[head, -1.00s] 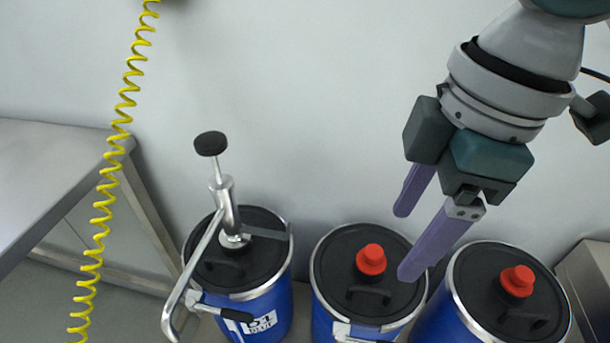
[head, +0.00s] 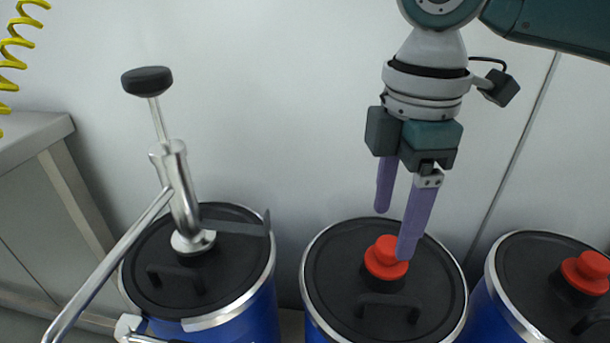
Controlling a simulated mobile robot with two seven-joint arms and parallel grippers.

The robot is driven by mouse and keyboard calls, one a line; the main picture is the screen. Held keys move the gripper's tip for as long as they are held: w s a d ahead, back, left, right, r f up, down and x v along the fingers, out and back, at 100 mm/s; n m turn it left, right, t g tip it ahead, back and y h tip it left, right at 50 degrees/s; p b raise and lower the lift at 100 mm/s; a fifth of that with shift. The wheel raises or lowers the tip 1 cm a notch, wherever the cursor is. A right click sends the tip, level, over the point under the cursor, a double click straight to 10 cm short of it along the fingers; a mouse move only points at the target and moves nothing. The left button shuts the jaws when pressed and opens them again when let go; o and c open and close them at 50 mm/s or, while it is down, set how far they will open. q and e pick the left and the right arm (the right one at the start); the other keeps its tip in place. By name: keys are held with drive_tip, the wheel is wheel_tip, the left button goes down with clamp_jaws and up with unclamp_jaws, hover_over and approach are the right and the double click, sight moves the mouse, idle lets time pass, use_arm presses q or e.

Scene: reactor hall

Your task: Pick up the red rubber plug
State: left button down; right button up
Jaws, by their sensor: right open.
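A red rubber plug (head: 383,258) sits upright in the black lid of the middle blue drum (head: 338,251). A second red plug (head: 588,271) sits in the lid of the right drum (head: 530,262). My right gripper (head: 395,232) points down over the middle drum, its two purple fingers apart and empty. The nearer finger hides part of the right side of the middle plug. I cannot tell whether that finger touches the plug. My left gripper is out of view.
The left drum (head: 150,270) carries a metal hand pump (head: 178,195) with a black knob and a long spout. A metal table (head: 30,140) stands at the left, with a yellow coiled hose (head: 14,42) above it. A pale wall is behind the drums.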

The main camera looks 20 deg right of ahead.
sight(391, 244)
wheel_tip(391, 244, down, 4)
drive_tip(key=shift+s+d+f+b, duration=0.1)
drive_tip(key=shift+s+b, duration=0.05)
drive_tip(key=shift+b, duration=0.35)
clamp_jaws()
